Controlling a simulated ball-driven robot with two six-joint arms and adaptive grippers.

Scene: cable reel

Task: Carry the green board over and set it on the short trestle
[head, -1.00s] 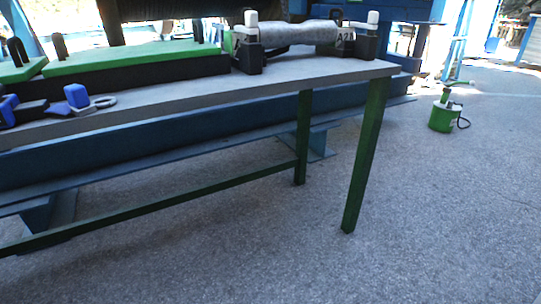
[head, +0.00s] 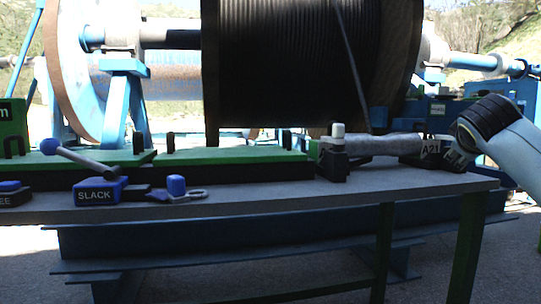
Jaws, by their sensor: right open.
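Two flat green boards lie on dark supports along the back of the grey table (head: 260,203): a left green board (head: 80,158) and a right green board (head: 235,155). Both have black upright loops along them. I cannot tell which one the task means. My right arm comes in from the right, and my right gripper (head: 458,158) is at the table's right end, by the roll's far end and well apart from the boards. It is open, though its fingers are hard to make out. My left gripper is out of view. I cannot pick out a short trestle.
A blue SLACK lever (head: 98,190) and a blue knob with a ring (head: 177,188) stand along the front edge. A big black cable reel (head: 285,65) rises behind.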

